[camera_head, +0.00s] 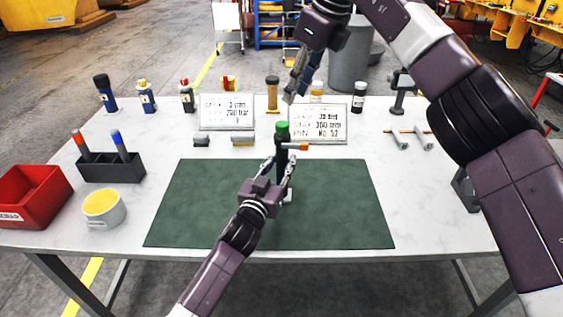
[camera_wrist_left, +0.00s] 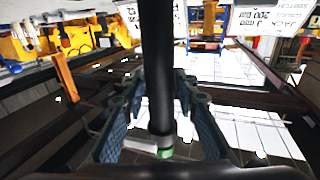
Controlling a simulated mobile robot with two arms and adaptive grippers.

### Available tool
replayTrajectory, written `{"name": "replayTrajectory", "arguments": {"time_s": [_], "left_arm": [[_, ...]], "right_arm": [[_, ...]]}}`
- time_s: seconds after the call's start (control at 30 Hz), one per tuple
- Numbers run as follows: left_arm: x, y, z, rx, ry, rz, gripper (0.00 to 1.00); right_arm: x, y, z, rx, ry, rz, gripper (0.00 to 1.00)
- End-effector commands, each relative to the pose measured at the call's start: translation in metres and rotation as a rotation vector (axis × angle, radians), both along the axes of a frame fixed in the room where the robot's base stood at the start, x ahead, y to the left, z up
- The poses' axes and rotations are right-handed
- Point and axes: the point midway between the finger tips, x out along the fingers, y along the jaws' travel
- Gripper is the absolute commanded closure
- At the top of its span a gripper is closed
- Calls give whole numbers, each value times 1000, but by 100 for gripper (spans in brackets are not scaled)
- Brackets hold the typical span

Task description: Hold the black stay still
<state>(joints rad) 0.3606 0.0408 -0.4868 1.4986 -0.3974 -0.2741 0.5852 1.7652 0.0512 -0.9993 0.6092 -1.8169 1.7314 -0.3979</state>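The black stay (camera_head: 281,159) stands upright over the green mat, with a green cap (camera_head: 282,128) on top. An orange-ended piece (camera_head: 296,146) sticks out to its right just below the cap. My left gripper (camera_head: 280,166) has a finger on each side of the stay, with gaps showing between. In the left wrist view the stay (camera_wrist_left: 157,70) runs down between the spread fingers (camera_wrist_left: 158,105), its green end at the bottom. My right gripper (camera_head: 297,94) hangs above and behind the stay, empty, its fingers seemingly apart.
The green mat (camera_head: 200,215) is otherwise clear. Two white signs (camera_head: 227,112) (camera_head: 319,123) and several bottles stand behind. A red bin (camera_head: 35,195), a black marker holder (camera_head: 110,168) and a yellow-topped tub (camera_head: 103,208) are at left. Metal pins (camera_head: 400,140) lie at right.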

Motion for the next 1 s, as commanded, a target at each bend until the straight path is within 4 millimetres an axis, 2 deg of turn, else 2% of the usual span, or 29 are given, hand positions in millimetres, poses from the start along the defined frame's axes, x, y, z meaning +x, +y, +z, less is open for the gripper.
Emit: {"name": "replayTrajectory", "arguments": {"time_s": [0.03, 0.2, 0.37, 0.5, 0.53, 1.0], "left_arm": [[0, 0, 0, 0, 0, 0, 80], [0, 0, 0, 0, 0, 0, 99], [0, 0, 0, 0, 0, 0, 100], [0, 0, 0, 0, 1, 0, 100], [0, 0, 0, 0, 1, 0, 100], [0, 0, -1, 0, 1, 1, 100]], "right_arm": [[0, 0, 0, 0, 0, 0, 71], [0, 0, 0, 0, 0, 0, 71], [0, 0, 0, 0, 0, 0, 71], [1, 0, -2, 4, -3, -1, 59], [2, -1, -4, 7, -5, -3, 59], [29, -13, -66, 237, -188, -122, 59]]}}
